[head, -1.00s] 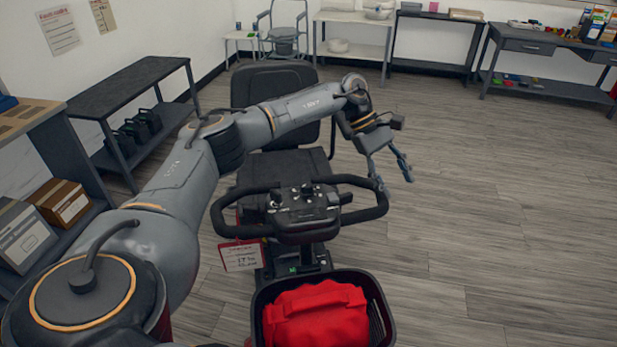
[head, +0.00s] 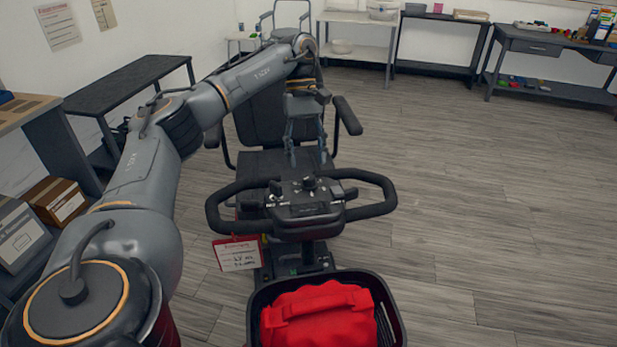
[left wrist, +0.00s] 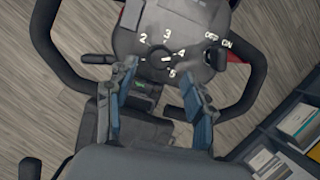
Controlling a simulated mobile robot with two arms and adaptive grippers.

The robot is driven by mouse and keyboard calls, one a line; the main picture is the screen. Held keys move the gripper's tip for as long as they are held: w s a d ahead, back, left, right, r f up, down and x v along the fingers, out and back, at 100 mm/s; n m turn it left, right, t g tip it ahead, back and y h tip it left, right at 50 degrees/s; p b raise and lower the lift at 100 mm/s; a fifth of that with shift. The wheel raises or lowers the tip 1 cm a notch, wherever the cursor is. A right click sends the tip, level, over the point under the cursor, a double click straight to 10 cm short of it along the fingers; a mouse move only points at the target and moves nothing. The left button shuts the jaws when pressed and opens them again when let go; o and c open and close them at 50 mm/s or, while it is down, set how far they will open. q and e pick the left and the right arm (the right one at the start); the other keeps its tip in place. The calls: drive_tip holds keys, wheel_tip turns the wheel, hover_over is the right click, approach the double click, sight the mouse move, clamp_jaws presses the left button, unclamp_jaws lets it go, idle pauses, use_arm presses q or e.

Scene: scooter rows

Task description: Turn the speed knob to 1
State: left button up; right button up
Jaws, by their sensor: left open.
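The scooter's console (head: 305,210) stands between the handlebar loops. The dark speed knob (head: 309,183) sits at its top middle. In the left wrist view the knob (left wrist: 160,56) is ringed by white numbers, with 2, 3, 4 and 5 readable; I cannot tell which one it points to. My left gripper (head: 307,160) is open and empty, over the seat side of the console, fingers pointing down. In the left wrist view its fingertips (left wrist: 158,66) appear on either side of the knob, apart from it. My right gripper is not in view.
A key switch (head: 276,190) marked OFF and ON is beside the knob. Black handlebars (head: 372,202) curve around the console. A basket (head: 395,310) with a red bag (head: 318,318) is in front. A red-edged tag (head: 238,255) hangs at left. The floor at right is clear.

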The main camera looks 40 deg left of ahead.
sight(309, 177)
use_arm(q)
drive_tip(key=shift+x, duration=2.1)
drive_tip(key=shift+r, duration=0.1)
drive_tip(key=shift+c, duration=0.4)
clamp_jaws()
